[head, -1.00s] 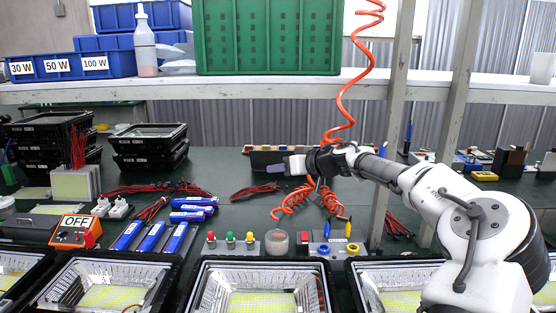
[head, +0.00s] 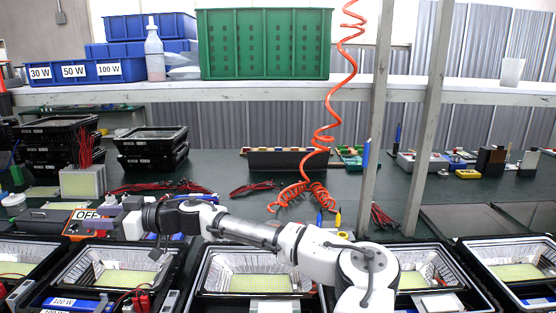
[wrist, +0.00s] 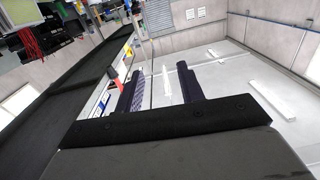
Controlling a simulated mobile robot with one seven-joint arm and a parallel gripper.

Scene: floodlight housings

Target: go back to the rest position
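My gripper (head: 120,224) is at the left end of my arm, which reaches leftward low over the front of the green bench. In the head view it overlaps the area beside the orange meter marked OFF (head: 82,219); I cannot tell how close they are. In the wrist view the two dark fingers (wrist: 160,88) stand apart with only the background between them, so the gripper is open and empty.
Floodlight housings (head: 208,283) line the front edge below my arm. Stacked black housings (head: 150,145) stand at the back left. A coiled orange hose (head: 325,130) hangs near grey posts (head: 376,120). A shelf (head: 230,92) carries blue bins and a green crate (head: 263,42).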

